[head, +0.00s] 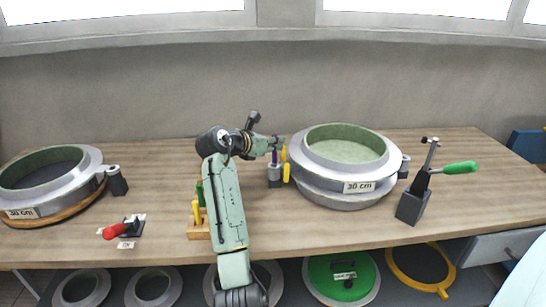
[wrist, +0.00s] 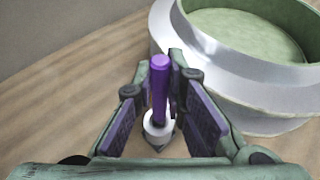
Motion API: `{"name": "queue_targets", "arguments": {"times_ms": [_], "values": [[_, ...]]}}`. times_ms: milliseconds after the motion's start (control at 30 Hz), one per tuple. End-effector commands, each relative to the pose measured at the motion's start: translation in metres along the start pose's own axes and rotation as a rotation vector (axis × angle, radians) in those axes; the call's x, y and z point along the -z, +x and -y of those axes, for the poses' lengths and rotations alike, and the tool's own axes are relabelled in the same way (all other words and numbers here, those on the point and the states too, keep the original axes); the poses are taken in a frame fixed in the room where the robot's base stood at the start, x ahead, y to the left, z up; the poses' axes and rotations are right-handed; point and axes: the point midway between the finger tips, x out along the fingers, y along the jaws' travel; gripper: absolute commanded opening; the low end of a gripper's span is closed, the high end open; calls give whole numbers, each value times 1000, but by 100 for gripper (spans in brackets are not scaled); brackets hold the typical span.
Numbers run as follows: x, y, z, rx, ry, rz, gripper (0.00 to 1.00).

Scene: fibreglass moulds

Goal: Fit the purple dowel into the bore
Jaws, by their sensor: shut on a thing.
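The purple dowel (wrist: 159,88) stands roughly upright between the fingers of my gripper (wrist: 160,66), which is shut on it. In the head view the dowel (head: 274,157) shows as a thin purple strip below my gripper (head: 276,145). Directly under it is a dark block with a pale round collar (head: 274,170). In the wrist view the dowel's lower end meets the white collar (wrist: 157,127). The bore's opening is hidden, so I cannot tell whether the dowel is inside it or just above.
A large round mould marked 30 cm (head: 345,170) stands close to the right of the block. Yellow handles (head: 286,172) sit between them. A toggle clamp with a green handle (head: 430,185) is farther right. A wooden holder (head: 198,229), red-handled clamp (head: 122,228) and another mould (head: 85,190) are left.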

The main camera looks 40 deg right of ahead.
Motion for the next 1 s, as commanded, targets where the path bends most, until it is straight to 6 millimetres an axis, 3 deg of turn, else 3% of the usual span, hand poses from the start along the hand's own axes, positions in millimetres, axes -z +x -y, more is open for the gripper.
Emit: {"name": "queue_targets", "arguments": {"times_ms": [433,800,833,1000], "values": [[44,17,-1,-1,-1,-1,0],[49,20,-1,-2,0,0,0],[48,19,-1,-2,1,1,14],[48,19,-1,-2,0,0,25]]}}
